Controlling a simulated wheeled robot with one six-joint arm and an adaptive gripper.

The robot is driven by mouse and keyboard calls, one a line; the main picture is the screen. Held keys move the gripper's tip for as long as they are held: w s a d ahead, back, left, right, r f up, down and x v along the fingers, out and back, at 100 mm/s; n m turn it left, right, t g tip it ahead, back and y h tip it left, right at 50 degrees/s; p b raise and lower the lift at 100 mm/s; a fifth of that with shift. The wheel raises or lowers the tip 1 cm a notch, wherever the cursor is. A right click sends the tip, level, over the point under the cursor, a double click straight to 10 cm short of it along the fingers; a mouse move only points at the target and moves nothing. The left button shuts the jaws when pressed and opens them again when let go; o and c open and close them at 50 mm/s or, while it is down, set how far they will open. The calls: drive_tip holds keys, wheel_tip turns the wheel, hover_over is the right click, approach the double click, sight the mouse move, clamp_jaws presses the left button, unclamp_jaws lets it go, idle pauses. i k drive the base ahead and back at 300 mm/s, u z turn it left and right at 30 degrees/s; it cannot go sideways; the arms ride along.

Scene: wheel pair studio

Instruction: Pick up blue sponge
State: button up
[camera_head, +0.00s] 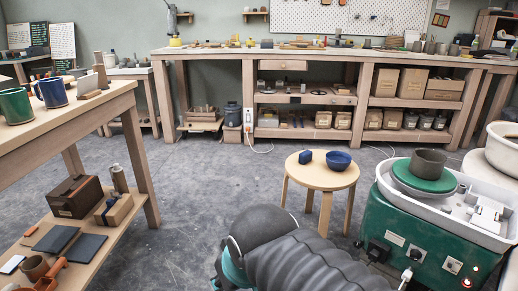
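A small dark blue block, which looks like the blue sponge (305,157), lies on the left part of a round wooden stool (316,178). A blue bowl (338,160) stands close to its right on the same stool. My dark ribbed arm, with a teal band, fills the bottom middle of the picture, in front of the stool. My gripper's fingers do not show, so I cannot see how they stand relative to the sponge.
A green pottery wheel (428,232) with a grey pot (428,162) stands right of the stool. A wooden shelf table (75,123) with mugs is at left. A long workbench (248,95) lines the back wall. Grey floor (215,185) is open between them.

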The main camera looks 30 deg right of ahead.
sight(304, 158)
drive_tip(key=z, duration=0.1)
drive_tip(key=i, duration=1.05)
drive_tip(key=z, duration=1.35)
drive_tip(key=i, duration=0.75)
drive_tip(key=z, duration=0.85)
